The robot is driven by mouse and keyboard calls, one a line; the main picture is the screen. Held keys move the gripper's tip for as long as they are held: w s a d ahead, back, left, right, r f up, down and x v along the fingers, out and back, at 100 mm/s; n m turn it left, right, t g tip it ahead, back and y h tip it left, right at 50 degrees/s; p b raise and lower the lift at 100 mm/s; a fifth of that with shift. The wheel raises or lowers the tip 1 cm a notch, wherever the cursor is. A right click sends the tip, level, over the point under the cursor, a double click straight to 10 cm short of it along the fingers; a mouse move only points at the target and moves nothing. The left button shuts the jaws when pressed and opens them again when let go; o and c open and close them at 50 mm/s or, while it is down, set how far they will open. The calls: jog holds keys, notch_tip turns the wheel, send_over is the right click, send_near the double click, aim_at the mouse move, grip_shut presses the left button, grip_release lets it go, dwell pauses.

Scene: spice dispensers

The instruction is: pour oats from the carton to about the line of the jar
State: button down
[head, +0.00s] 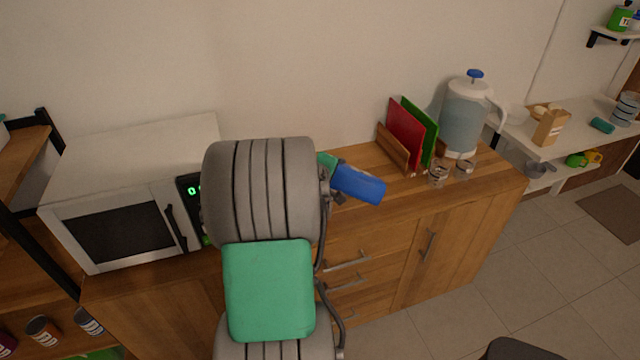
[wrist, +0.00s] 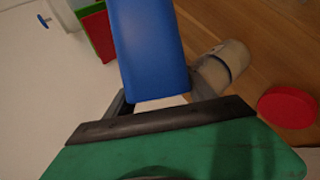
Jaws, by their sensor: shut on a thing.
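My gripper (wrist: 160,102) is shut on a blue carton (wrist: 150,45); the carton also shows in the head view (head: 358,185). There the carton is tilted nearly on its side, pointing right and slightly down above the wooden counter. A white end of the carton shows between the fingers. In the wrist view a glass jar (wrist: 232,56) is on the counter beside the carton, partly hidden by a finger. It has a dark line and looks beige inside; how full it is I cannot tell. I cannot make out this jar in the head view.
A red round lid (wrist: 288,107) lies right of the jar. On the cabinet (head: 485,190) are a microwave (head: 120,220), red (head: 404,132) and green (head: 421,125) boards in a rack, a water jug (head: 463,115) and small glass jars (head: 438,174). The counter's front right is clear.

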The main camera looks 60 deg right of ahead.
jog(key=shift+w+a+r+n+g+h, duration=0.15)
jog(key=shift+w+n+g, duration=0.15)
jog(key=shift+w, duration=0.25)
jog(key=shift+w+a+r+n+g+h, duration=0.2)
jog(key=shift+w+g, duration=0.1)
jog(key=shift+w, duration=0.2)
dwell(0.8)
jog(key=shift+w+n+g+h, duration=0.25)
jog(key=shift+w+n+g, duration=0.25)
jog(key=shift+n+g, duration=0.1)
dwell(3.6)
jog(key=shift+s+r, duration=0.1)
